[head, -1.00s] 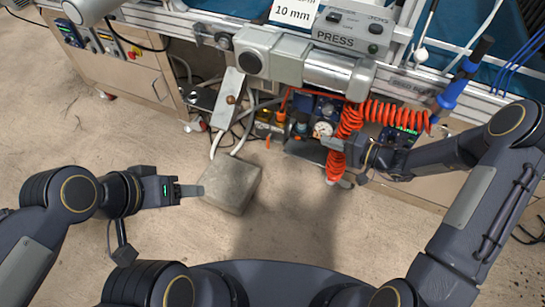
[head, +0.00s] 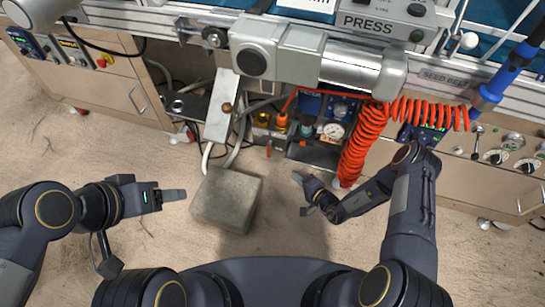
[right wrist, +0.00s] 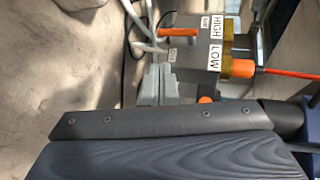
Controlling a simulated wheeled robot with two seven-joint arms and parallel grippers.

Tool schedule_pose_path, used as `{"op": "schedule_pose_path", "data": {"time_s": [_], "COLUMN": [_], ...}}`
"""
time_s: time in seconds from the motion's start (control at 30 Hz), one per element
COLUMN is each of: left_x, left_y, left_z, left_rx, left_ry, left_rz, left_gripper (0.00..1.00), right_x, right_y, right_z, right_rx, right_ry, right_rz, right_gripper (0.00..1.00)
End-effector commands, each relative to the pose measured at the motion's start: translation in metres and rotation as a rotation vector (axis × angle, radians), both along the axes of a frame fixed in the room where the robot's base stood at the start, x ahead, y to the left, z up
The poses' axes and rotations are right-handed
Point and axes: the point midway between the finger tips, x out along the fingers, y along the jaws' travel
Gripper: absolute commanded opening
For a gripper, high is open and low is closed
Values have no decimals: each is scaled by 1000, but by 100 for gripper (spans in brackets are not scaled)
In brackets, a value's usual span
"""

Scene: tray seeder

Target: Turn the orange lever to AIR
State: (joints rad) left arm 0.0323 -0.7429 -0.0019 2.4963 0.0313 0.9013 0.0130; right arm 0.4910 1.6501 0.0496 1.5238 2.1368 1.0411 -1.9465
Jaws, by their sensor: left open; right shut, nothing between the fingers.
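The orange lever (right wrist: 180,33) lies across a grey block (right wrist: 192,58) in the right wrist view. HIGH and LOW labels (right wrist: 213,45) sit beside it, and smaller labels are too small to read surely. In the head view, a small orange piece (head: 268,151) below the press looks like this lever. My right gripper (head: 299,177) is below and right of it, apart from it. Its grey fingers (right wrist: 160,83) are shut and empty, pointing toward the block but apart from the lever. My left gripper (head: 177,195) is open and empty, left of a concrete block.
The concrete block (head: 227,198) stands on the floor between my grippers. The coiled red hose (head: 365,140) hangs right of the gauge (head: 333,131). The press (head: 300,55) overhangs the fittings, and a grey pedal plate (head: 222,110) stands at left.

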Motion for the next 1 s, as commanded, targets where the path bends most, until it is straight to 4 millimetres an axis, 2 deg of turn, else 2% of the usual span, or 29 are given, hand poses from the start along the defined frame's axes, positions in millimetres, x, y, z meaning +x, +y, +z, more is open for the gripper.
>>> {"op": "schedule_pose_path", "data": {"time_s": [0.27,0.7,0.8,1.0], "left_x": [0,0,0,0], "left_y": [0,0,0,0], "left_z": [-8,-49,-55,-62], "left_rx": [0,0,0,0], "left_ry": [0,0,0,0], "left_rz": [0,0,0,0], "left_gripper": [59,59,59,59], "right_x": [11,78,91,105], "right_y": [9,62,72,82], "right_z": [-6,-35,-33,-30], "right_rx": [1,2,2,1], "right_ry": [-2,-3,-3,-2], "right_rz": [2,2,2,1], "right_gripper": [0,0,0,0]}}
